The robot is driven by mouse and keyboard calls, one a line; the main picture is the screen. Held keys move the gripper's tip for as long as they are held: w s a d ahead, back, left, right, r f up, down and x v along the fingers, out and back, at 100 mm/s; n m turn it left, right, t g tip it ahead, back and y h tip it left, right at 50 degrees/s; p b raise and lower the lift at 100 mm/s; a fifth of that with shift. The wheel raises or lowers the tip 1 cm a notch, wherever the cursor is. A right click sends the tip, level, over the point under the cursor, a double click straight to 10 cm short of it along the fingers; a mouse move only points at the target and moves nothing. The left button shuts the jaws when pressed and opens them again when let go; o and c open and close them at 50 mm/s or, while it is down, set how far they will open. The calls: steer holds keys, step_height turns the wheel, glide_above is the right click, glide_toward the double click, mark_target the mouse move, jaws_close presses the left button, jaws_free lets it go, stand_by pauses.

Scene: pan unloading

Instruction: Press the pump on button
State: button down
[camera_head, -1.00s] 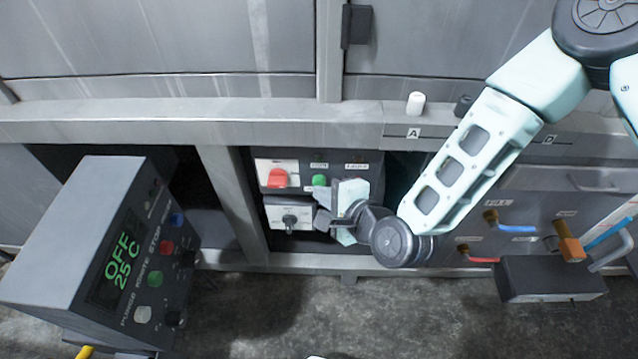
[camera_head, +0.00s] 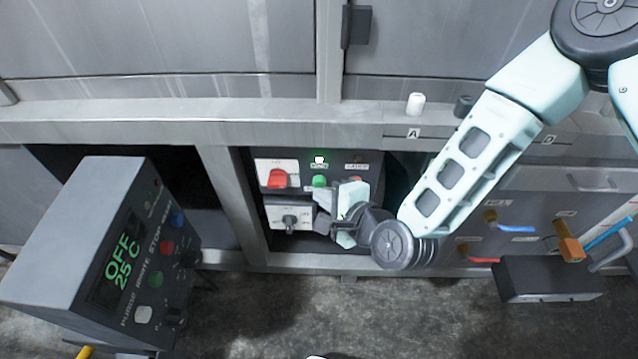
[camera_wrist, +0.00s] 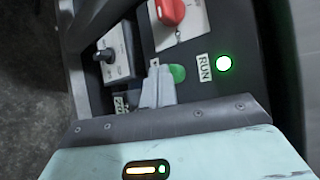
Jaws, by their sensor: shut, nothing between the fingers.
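The green button (camera_head: 319,181) sits on a dark control panel (camera_head: 337,160) under the steel frame, right of a red rotary switch (camera_head: 277,179). Above it a lamp (camera_head: 319,159) glows white-green; in the wrist view this lamp (camera_wrist: 224,63) is lit beside a RUN label. My gripper (camera_head: 322,205) is shut and empty, its fingers in front of the panel. In the wrist view the fingertips (camera_wrist: 160,72) are right beside the green button (camera_wrist: 177,73); I cannot tell whether they touch it. A red button (camera_head: 355,180) is partly hidden behind my gripper.
A black selector knob (camera_head: 290,221) on a white plate is below the red switch. A grey control box (camera_head: 75,240) reading OFF 25 C stands at the left. Valves with coloured handles (camera_head: 517,228) and a dark box (camera_head: 550,278) are at the right.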

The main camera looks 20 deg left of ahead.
steer(key=shift+s+d, duration=0.1)
steer(key=shift+s, duration=0.3)
steer(key=shift+s, duration=0.1)
steer(key=s, duration=0.2)
steer(key=s+d, duration=0.1)
steer(key=s, duration=0.1)
steer(key=shift+s+d, duration=0.1)
steer(key=shift+s, duration=0.25)
stand_by(0.7)
